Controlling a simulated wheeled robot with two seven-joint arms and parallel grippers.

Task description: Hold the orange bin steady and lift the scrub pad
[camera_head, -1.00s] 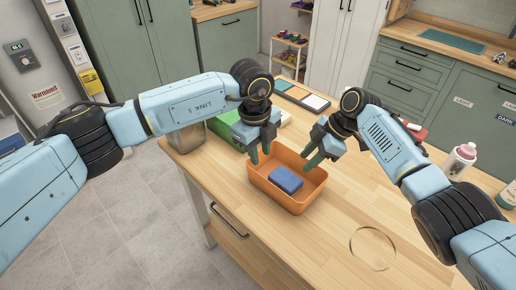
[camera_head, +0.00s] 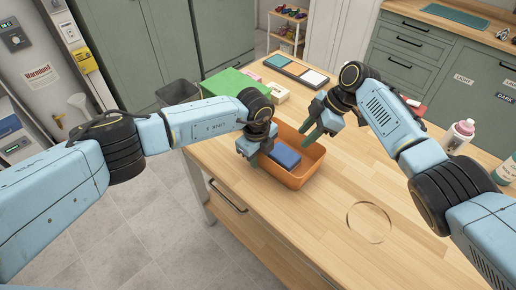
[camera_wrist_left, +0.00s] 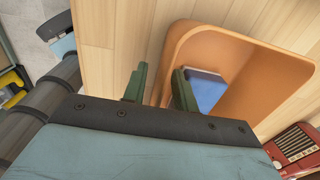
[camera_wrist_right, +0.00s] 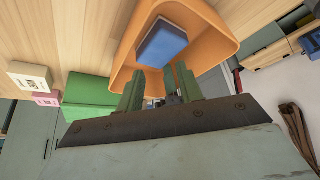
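The orange bin (camera_head: 300,172) stands on the wooden table, open at the top. The blue scrub pad (camera_head: 286,154) lies inside it, partly hidden by my left gripper in the head view; it also shows in the left wrist view (camera_wrist_left: 207,93) and the right wrist view (camera_wrist_right: 162,44). My left gripper (camera_wrist_left: 160,88) is open at the bin's left wall, with one finger outside the rim and the other over the inside; contact cannot be told. My right gripper (camera_head: 317,130) is open and empty above the bin's right side; its fingers show apart in the right wrist view (camera_wrist_right: 157,90).
A green box (camera_head: 235,82) and a small cream box (camera_head: 277,93) stand behind the bin. A dark tray of tiles (camera_head: 296,70) lies further back. A pink-capped bottle (camera_head: 458,136) stands at the right. A thin ring (camera_head: 369,222) marks otherwise clear tabletop in front.

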